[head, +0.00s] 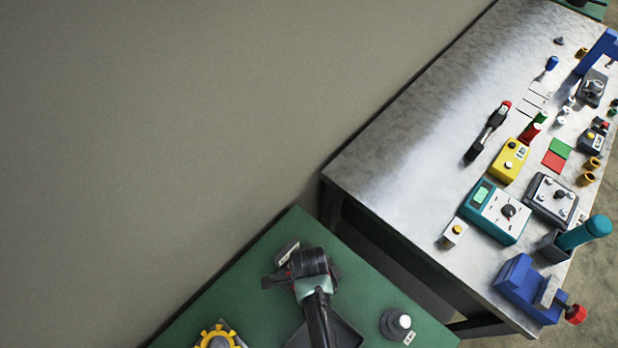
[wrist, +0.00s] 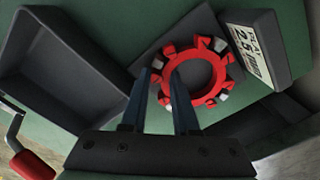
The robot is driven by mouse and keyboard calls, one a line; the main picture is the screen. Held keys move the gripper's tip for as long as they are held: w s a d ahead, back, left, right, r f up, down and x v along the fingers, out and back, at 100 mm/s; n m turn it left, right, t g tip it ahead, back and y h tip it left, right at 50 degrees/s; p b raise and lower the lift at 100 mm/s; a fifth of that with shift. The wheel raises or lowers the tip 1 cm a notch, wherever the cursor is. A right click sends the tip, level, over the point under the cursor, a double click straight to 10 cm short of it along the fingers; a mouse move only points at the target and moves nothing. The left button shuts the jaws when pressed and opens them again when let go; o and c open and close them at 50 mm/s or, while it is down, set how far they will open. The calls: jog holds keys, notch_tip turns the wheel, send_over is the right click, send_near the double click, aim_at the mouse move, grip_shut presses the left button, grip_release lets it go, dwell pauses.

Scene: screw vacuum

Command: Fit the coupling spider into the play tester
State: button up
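A red toothed ring, which looks like the coupling spider (wrist: 222,88), lies over a dark plate in the wrist view, with dark and pale blocks between its teeth. My gripper (wrist: 163,76) reaches it from below in that view. Its two fingers stand apart on either side of the ring's left rim; whether they press on it is unclear. In the head view my gripper (head: 274,281) is over the green table and hides most of the ring. A yellow toothed ring (head: 203,340) sits at the bottom edge.
A labelled dark block (wrist: 262,80) stands close right of the ring, and an empty dark tray (wrist: 60,70) lies left. A red-handled crank (wrist: 32,165) is at lower left. The metal bench (head: 400,150) holds several devices at right; its left part is clear.

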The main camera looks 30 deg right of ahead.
jog(key=o, duration=0.5)
jog(key=shift+o, duration=0.2)
notch_tip(320, 180, up, 13)
dwell(0.3)
dwell(0.5)
